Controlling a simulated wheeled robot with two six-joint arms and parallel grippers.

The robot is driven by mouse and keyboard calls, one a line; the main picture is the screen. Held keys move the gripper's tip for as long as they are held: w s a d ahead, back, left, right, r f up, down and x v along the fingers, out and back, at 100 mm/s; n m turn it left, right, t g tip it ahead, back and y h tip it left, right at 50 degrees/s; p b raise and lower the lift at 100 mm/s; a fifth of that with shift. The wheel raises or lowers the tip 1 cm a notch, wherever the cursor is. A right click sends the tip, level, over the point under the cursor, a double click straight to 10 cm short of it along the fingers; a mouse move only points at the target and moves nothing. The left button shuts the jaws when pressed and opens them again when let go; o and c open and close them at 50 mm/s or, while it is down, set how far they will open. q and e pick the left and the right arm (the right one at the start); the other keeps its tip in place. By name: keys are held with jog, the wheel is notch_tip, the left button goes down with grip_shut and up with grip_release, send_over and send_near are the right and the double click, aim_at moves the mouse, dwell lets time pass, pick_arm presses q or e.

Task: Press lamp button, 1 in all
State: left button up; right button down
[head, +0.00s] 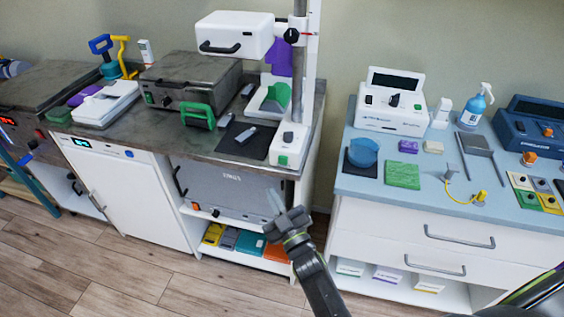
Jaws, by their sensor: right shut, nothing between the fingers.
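A white lamp head (235,36) with a black handle hangs on a grey pole at the right end of the dark counter. The white lamp base (292,140) stands at the counter's front right corner. It has a grey knob on top and a small green button (283,160) on its front face. My right gripper (275,203) is shut and empty. In the picture it lies below the green button, in front of the cabinet, with a visible gap between them. My left gripper is not in view.
A white unit (395,100), a green sponge (403,174) and several small items stand on the blue-topped cabinet (362,185) at right. A dark mat (232,140) and a grey-lidded box (185,82) lie left of the lamp base. The wooden floor (120,270) in front is clear.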

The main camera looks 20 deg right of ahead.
aim_at(283, 160)
jog(key=shift+w+d+b, duration=0.7)
jog(key=shift+w+d, duration=0.1)
jog(key=shift+w, duration=0.4)
jog(key=shift+w+d+b, duration=0.75)
jog(key=shift+w+d, duration=0.05)
jog(key=shift+w, duration=0.35)
jog(key=shift+w+d+b, duration=0.7)
jog(key=shift+w+d, duration=0.1)
jog(key=shift+w, duration=0.4)
jog(key=shift+w, duration=0.1)
jog(key=shift+w+d, duration=0.25)
